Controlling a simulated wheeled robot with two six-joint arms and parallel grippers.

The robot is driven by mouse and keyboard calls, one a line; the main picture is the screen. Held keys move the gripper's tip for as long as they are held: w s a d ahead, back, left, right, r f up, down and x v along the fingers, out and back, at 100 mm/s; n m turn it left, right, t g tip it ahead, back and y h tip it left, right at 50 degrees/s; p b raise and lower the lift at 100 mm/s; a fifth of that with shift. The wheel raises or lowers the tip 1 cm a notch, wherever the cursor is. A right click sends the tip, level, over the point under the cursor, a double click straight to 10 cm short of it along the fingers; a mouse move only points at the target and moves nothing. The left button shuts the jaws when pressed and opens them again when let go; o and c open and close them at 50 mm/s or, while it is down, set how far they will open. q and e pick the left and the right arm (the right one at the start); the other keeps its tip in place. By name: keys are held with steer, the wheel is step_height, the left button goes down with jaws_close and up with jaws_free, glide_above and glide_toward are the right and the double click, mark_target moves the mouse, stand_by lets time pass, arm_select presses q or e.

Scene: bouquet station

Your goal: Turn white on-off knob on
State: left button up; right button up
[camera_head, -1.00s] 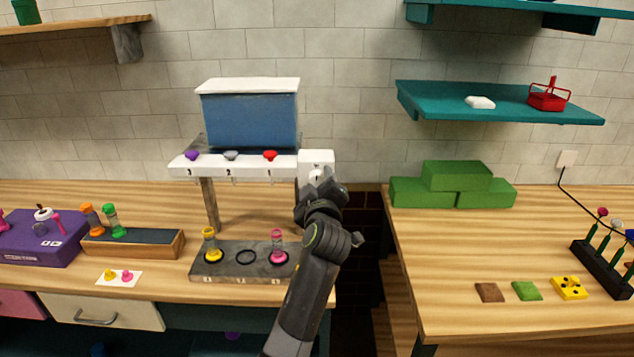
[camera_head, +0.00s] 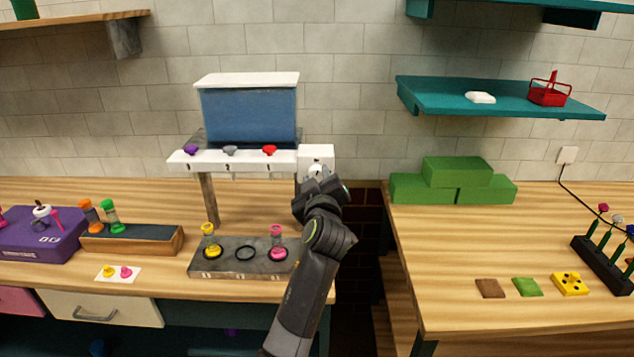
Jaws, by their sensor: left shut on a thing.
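The white on-off knob (camera_head: 316,169) is on the front of a small white box (camera_head: 317,152) at the right end of the dispenser. My left gripper (camera_head: 317,177) is at the front of this box, shut on the knob. The gripper and wrist hide most of the knob, so its exact angle cannot be told. My right gripper is not in view.
The blue tank (camera_head: 249,117) stands above a white bar with purple (camera_head: 191,150), grey (camera_head: 231,150) and red (camera_head: 269,149) knobs. Below, a grey tray (camera_head: 225,266) holds yellow (camera_head: 208,236) and pink (camera_head: 276,237) vials. A gap separates the two counters.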

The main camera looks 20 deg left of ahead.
arm_select(q)
steer(key=m, duration=0.3)
steer(key=shift+f+m+t+b, duration=0.1)
steer(key=shift+m+t+b, duration=0.2)
steer(key=shift+m+b, duration=0.1)
steer(key=shift+m, duration=1)
steer(key=m, duration=0.2)
steer(key=shift+m, duration=0.4)
steer(key=m+p, duration=0.1)
steer(key=m, duration=0.3)
steer(key=shift+t+h+p, duration=0.3)
steer(key=shift+t+h, duration=0.1)
steer(key=shift+m+h+p, duration=0.4)
steer(key=shift+m+p, duration=0.6)
steer(key=shift+m, duration=1.1)
steer(key=o, duration=1)
steer(key=shift+c, duration=0.2)
